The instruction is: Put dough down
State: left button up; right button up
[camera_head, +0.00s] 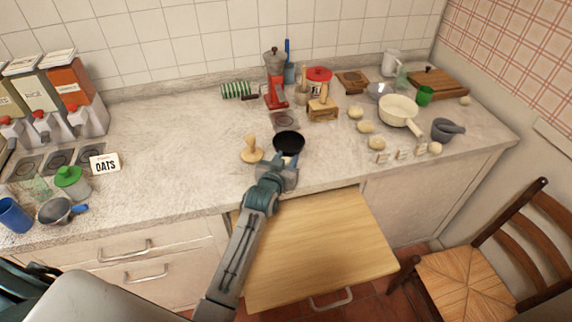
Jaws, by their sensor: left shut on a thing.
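My left gripper (286,161) is over the front part of the counter (180,140), just in front of a round black dish (289,142). It is shut on a small pale piece, which looks like the dough; the fingers hide most of it. I cannot tell whether the piece touches the counter or the dish. Other pale dough-like lumps lie to the right, one near the middle (364,127), one behind it (356,113) and one in front (377,143). My right gripper is not in view.
A wooden stamp-like tool (251,150) stands left of the dish. A red grinder (275,80), a wooden block (323,109), a cream pan (398,110) and a grey mortar (445,130) stand behind and right. A pulled-out wooden board (320,250) juts below the counter. Counter left of the tool is clear.

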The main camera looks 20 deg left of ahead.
pick_arm(q)
jog(key=shift+r, duration=0.1)
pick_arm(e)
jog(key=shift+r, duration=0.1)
pick_arm(q)
jog(key=shift+f, duration=0.2)
jog(key=o, duration=0.8)
jog(key=shift+o, duration=0.9)
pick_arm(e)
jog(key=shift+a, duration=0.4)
pick_arm(q)
jog(key=shift+r, duration=0.15)
